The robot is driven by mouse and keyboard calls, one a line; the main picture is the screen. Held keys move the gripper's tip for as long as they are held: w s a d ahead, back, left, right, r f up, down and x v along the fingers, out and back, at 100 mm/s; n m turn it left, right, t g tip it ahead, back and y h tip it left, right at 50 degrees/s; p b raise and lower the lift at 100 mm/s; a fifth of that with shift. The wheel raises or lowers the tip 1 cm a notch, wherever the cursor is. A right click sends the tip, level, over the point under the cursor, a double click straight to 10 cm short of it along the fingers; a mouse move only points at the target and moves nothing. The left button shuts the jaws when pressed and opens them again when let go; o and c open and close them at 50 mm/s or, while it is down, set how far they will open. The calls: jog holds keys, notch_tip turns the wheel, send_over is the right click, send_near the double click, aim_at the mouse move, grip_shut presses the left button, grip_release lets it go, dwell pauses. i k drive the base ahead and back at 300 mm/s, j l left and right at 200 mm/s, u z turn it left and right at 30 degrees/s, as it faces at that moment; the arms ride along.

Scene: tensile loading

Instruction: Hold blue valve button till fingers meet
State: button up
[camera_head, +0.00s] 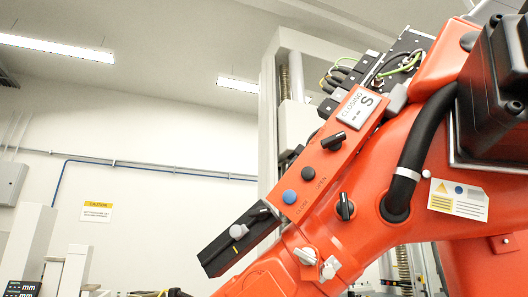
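A round blue button (289,196) sits on the lower part of a slanted orange panel (322,158), in the middle of the head view. Small lettering beside it appears to read "CLOSE" and "OPEN", but it is hard to make out. A dark round button (307,173) sits just above it. Black knobs are higher on the panel (333,141) and to its right (345,206). Nothing visibly touches the blue button. I cannot make out my gripper or its fingers in this view.
A large orange arm body (405,150) with a thick black hose fills the right side. A black block (238,240) with a grey knob extends from the panel's lower end. A tall light frame (290,110) stands behind. A caution sign (97,212) hangs on the left wall.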

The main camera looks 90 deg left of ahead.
aim_at(289, 197)
jog(key=u, duration=2.35)
